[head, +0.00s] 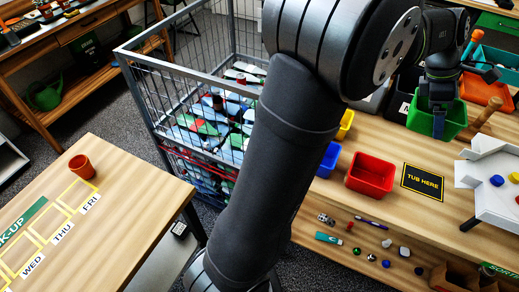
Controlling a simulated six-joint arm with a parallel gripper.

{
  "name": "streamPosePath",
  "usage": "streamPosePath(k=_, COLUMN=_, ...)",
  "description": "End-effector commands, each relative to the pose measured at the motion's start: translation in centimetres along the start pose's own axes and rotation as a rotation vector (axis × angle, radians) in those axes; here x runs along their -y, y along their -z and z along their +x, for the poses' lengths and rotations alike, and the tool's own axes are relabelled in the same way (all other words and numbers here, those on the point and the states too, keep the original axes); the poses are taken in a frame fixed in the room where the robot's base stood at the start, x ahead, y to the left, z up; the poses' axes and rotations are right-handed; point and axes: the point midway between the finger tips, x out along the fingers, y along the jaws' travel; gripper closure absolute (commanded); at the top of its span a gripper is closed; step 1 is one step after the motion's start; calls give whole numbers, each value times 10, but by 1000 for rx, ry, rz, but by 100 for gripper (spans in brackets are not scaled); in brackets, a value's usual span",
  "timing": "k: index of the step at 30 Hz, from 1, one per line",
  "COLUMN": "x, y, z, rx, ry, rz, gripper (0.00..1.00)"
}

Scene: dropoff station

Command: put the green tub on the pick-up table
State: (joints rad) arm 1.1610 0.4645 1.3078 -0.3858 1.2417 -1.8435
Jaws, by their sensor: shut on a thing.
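The green tub (420,122) is at the upper right in the head view, at the back of the right-hand wooden table. My gripper (438,112) is over it, with one finger in front of the tub's near wall, and is shut on the tub. Whether the tub touches the table or hangs just above it, I cannot tell. The pick-up table (120,215) is at the lower left, with yellow outlined squares marked WED, THU and FRI and a green sign cut off by the picture edge. A terracotta pot (82,166) stands beyond the FRI square.
A wire cage cart (160,95) full of packets stands between the tables. A red tub (370,174), a blue tub (325,160) and a TUB HERE mat (422,182) are on the right table. An orange tub (484,88) and a white tray (490,208) are near the green tub.

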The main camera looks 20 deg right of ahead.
Motion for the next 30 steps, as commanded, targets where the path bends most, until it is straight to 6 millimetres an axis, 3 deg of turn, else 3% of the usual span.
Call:
streamPosePath(k=2, x=0, y=-7, z=-18, rx=2, ry=-3, rz=2, gripper=37)
streamPosePath(k=11, x=-15, y=52, z=-39, rx=-1, ry=-2, rz=-6, gripper=37)
streamPosePath(k=20, x=-22, y=154, z=-80, rx=0, ry=-3, rz=-8, gripper=37)
streamPosePath(k=30, x=4, y=283, z=-132, rx=0, ry=-1, rz=-3, gripper=37)
